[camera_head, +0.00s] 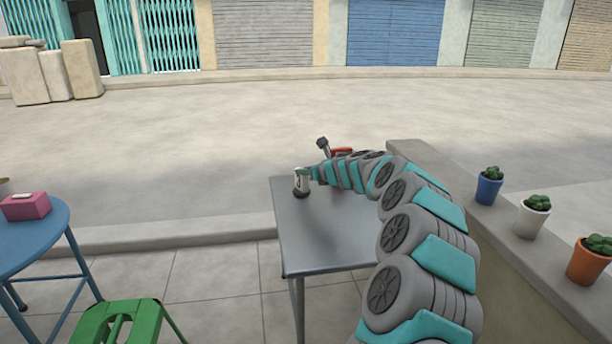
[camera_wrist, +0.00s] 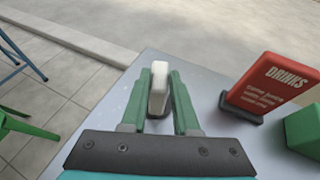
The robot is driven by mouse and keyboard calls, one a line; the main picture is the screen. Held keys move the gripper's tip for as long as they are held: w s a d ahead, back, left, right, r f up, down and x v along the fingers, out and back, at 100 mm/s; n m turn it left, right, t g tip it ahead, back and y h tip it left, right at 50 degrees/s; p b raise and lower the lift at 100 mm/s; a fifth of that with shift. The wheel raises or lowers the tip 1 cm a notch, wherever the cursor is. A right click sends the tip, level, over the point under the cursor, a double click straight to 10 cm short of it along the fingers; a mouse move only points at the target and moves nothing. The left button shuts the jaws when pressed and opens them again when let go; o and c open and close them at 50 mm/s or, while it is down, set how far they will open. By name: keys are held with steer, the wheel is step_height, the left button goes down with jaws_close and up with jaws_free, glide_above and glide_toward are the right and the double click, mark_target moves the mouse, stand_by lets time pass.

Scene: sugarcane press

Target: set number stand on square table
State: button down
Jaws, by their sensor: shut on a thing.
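The number stand (camera_head: 301,184) is a small white upright piece with a dark base, at the far left corner of the grey metal square table (camera_head: 292,244). My gripper (camera_head: 310,174) reaches it from the right. In the wrist view the white stand (camera_wrist: 158,84) is between the two green fingers of my gripper (camera_wrist: 165,78), which are shut on it. The table top (camera_wrist: 104,120) lies under it. I cannot tell whether the base touches the top or hangs just above it. No number shows on the face in view.
A red DRINKS sign (camera_wrist: 272,84) and a green block (camera_wrist: 304,130) stand on the table to the right. A low wall with potted plants (camera_head: 532,216) runs along the right. A blue round table (camera_head: 30,236) and green stool (camera_head: 120,312) are at left. The table's left front is clear.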

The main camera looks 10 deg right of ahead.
steer(key=shift+f, duration=0.25)
steer(key=c, duration=0.7)
jaws_free()
steer(key=shift+o, duration=0.2)
steer(key=shift+r, duration=0.1)
steer(key=shift+s+d+r, duration=0.25)
steer(key=shift+s+r, duration=0.05)
steer(key=shift+s, duration=0.15)
steer(key=p+v, duration=0.2)
steer(key=v, duration=0.9)
steer(key=shift+a+f, duration=0.1)
steer(key=shift+f, duration=0.05)
